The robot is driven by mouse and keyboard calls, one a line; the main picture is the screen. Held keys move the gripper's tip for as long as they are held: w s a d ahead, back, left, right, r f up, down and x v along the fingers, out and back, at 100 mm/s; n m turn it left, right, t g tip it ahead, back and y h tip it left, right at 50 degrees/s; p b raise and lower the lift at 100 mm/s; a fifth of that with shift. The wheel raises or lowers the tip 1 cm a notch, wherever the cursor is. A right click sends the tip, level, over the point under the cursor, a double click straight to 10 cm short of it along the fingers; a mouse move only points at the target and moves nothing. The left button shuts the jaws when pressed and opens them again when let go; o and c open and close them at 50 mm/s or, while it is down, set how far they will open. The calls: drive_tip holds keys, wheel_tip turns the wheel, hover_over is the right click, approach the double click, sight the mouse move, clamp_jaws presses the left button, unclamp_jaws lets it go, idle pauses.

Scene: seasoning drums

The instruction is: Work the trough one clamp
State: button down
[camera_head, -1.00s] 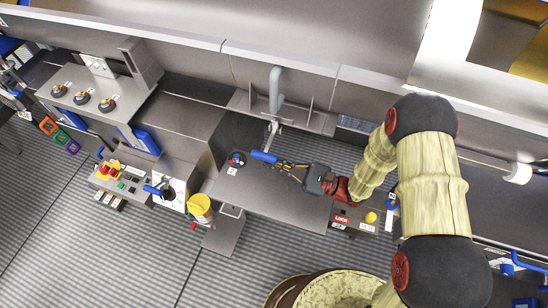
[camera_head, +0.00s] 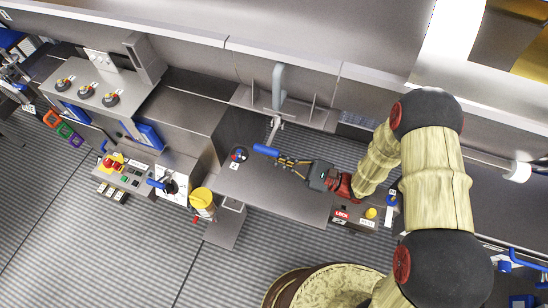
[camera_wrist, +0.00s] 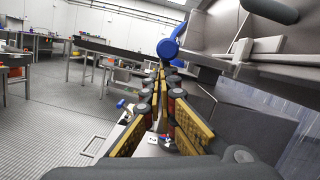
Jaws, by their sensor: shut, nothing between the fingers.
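The clamp shows a blue handle (camera_head: 266,150) on a grey metal lever below the trough's grey edge (camera_head: 320,118). In the wrist view the blue handle (camera_wrist: 169,48) is just beyond the fingertips, upper centre. My gripper (camera_head: 283,160) reaches leftward over a grey panel, its tips close to the handle's right end. In the wrist view its yellow-padded fingers (camera_wrist: 160,72) come together at the tips with nothing between them. I cannot tell whether the tips touch the handle.
A LOCK label (camera_head: 341,214) and yellow button (camera_head: 371,213) are at right.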

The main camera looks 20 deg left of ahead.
drive_tip(key=v, duration=1.1)
drive_tip(key=shift+d, duration=0.25)
drive_tip(key=shift+f, duration=0.1)
